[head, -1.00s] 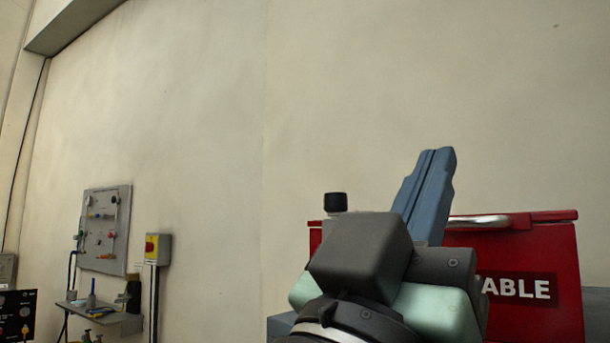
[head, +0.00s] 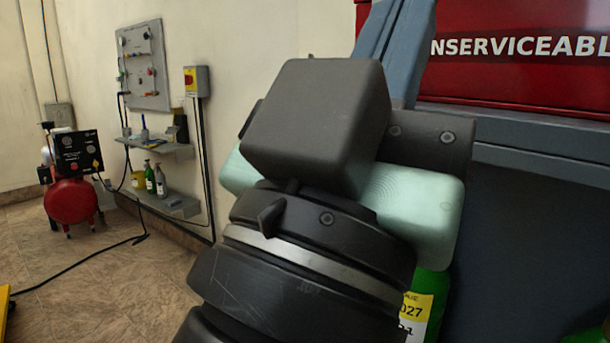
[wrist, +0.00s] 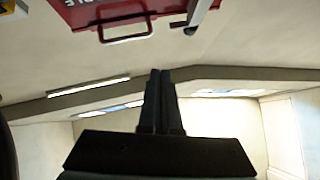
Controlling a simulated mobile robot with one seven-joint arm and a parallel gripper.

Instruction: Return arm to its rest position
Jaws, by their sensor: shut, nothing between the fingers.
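My gripper (head: 392,45) is raised in front of the red box in the head view. Its blue-grey fingers lie together, shut and empty, and their tips are cut off by the top edge. My dark wrist and pale green arm parts fill the middle of that view. In the wrist view my gripper (wrist: 161,80) shows as two dark fingers pressed together, pointing towards the ceiling, with nothing between them.
A red box marked "UNSERVICEABLE" (head: 470,85) stands on a blue-grey bench (head: 540,200) behind my arm. A green cylinder (head: 435,285) is partly hidden below my arm. At left are a wall panel (head: 143,65), shelves (head: 165,200) and a red compressor (head: 70,202). Floor is open there.

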